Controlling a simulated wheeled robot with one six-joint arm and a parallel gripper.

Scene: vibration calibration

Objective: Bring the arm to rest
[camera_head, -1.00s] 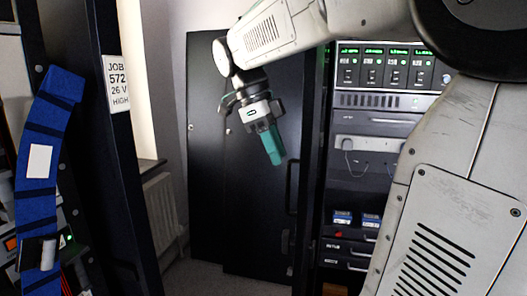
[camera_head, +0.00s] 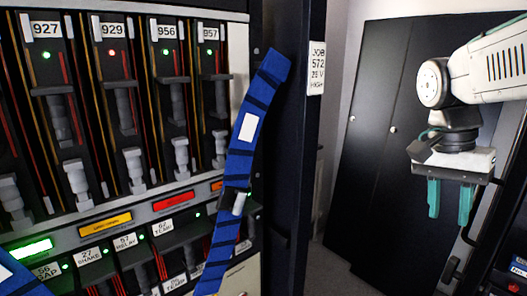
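My arm (camera_head: 490,68) reaches in from the right edge, with its light grey link running left to a round joint. My gripper (camera_head: 449,212) hangs below that joint and points down. Its two teal fingers are spread apart, with nothing visible between them. It hangs in front of the dark cabinet doors, apart from the blue strap and the rack on the left. The rest of my arm is out of the picture.
A rack of numbered modules (camera_head: 120,110) with small green and red lights fills the left. A blue strap (camera_head: 235,165) hangs at its right edge, beside a dark post with a job label (camera_head: 317,68). Dark cabinet doors (camera_head: 375,150) stand behind my gripper. Equipment (camera_head: 515,270) shows at lower right.

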